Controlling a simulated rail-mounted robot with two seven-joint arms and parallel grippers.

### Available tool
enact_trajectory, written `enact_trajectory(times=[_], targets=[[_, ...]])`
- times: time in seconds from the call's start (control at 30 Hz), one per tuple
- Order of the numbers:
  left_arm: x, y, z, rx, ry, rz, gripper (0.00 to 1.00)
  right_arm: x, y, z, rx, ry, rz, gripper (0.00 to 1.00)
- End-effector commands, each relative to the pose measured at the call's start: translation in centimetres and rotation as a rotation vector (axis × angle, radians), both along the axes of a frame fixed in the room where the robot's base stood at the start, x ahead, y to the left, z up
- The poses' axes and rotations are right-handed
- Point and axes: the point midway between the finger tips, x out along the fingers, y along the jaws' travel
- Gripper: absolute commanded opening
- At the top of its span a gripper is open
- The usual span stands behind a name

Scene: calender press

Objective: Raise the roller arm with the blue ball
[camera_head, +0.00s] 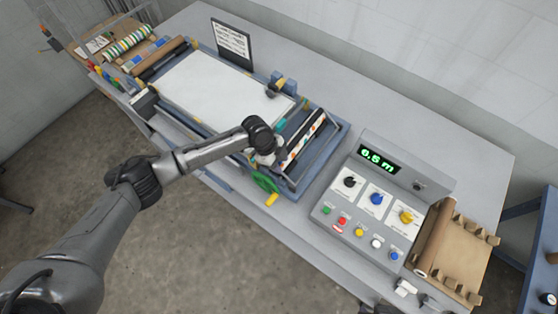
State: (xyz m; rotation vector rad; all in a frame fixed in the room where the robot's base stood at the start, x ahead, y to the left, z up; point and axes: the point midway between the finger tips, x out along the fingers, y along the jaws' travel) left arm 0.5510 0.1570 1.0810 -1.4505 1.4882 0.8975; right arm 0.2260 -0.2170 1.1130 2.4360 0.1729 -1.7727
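The press has a blue frame (335,137) and a long roller with coloured marks (303,139) at its near right end. My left gripper (268,158) is over the left end of this roller, above a green handwheel (265,181) with a yellow handle (272,199). Its fingers are small and partly hidden by its wrist, so I cannot tell whether they are open or touching anything. I cannot make out a blue ball; it may be behind the gripper. Pale and dark parts at the bottom edge may belong to my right gripper, but this is unclear.
A grey control box (373,207) with a green display, knobs and coloured buttons stands right of the press. A brown roll on a notched rack (437,240) lies beyond it. A white sheet (213,92) lies on the press bed, with a black sign (231,43) behind.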

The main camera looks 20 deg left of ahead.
Motion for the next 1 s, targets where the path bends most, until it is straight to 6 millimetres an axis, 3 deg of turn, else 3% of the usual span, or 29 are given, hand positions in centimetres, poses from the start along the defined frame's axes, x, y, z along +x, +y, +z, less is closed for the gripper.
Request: enact_trajectory(times=[0.23,0.63,1.0], targets=[[0.00,-0.03,-0.03,0.000,0.000,0.000,0.39,0.02,-0.04,0.00,-0.001,0.000,0.001,0.36],[0.01,-0.03,0.01,-0.001,0.000,0.000,0.01,0.02,-0.08,-0.01,-0.002,0.000,0.001,0.36],[0.08,-0.08,0.10,0.004,-0.002,0.000,0.00,0.02,-0.08,0.05,-0.002,0.000,0.001,0.36]])
